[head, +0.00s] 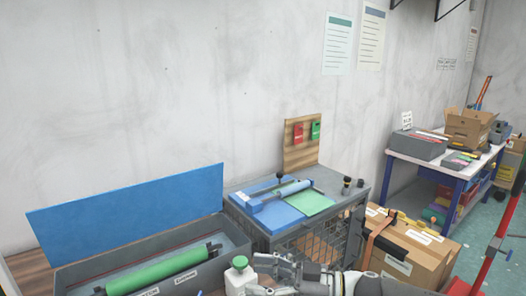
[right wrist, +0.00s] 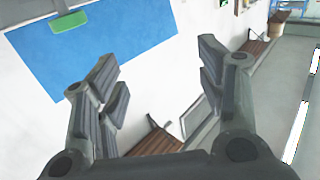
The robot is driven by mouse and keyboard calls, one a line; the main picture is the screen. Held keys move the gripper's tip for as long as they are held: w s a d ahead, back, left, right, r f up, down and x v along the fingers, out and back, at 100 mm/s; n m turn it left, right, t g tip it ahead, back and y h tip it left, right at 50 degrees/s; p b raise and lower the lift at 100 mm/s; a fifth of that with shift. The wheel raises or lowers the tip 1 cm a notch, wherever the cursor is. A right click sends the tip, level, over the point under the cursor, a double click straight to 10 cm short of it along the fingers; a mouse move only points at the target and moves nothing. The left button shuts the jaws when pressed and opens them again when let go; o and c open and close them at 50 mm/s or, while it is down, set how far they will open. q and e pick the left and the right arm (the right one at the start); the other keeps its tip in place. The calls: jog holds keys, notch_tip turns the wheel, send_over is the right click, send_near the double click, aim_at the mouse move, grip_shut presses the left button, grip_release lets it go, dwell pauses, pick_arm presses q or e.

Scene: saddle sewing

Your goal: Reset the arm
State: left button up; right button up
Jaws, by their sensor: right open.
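My right arm comes in from the lower right in the head view. Its gripper (head: 262,264) is at the bottom middle, pointing left. In the right wrist view the right gripper (right wrist: 160,95) has its fingers spread wide, with nothing between them. A white bottle with a green cap (head: 240,275) shows just left of the fingertips in the head view; whether they touch is unclear. My left gripper is not in view.
A grey bin (head: 222,252) holds a green roller (head: 165,268), with a blue panel (head: 130,213) behind it. A grey bench (head: 335,183) carries a blue device (head: 285,190) and a green sheet (head: 312,203). Cardboard boxes (head: 415,249) stand right; a table (head: 440,166) stands farther back.

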jog(key=s+a+f+m+t+h, duration=0.2)
jog(key=a+f+m+t, duration=0.1)
jog(key=a+m+t, duration=0.3)
jog(key=s+d+f+m+t+h, duration=0.1)
jog(key=s+d+f+m+h, duration=0.2)
jog(key=d+f+h, duration=0.3)
jog(key=s+d+f+m+h, duration=0.4)
jog(key=d+f+h, duration=0.1)
jog(key=d+f, duration=0.15)
jog(key=s+d+f+m+g+h, duration=0.1)
jog(key=s+d+f+g+h, duration=0.2)
jog(key=s+d, duration=0.5)
jog(key=s+d+f+g+h, duration=0.2)
jog(key=s+d+f+g, duration=0.3)
jog(key=s, duration=0.6)
notch_tip(320, 180, down, 26)
jog(key=s+d, duration=0.1)
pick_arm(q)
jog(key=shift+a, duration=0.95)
pick_arm(e)
jog(key=s+d+f+g, duration=0.1)
jog(key=s+d+f, duration=0.2)
jog(key=s+f, duration=1.3)
jog(key=shift+s, duration=0.35)
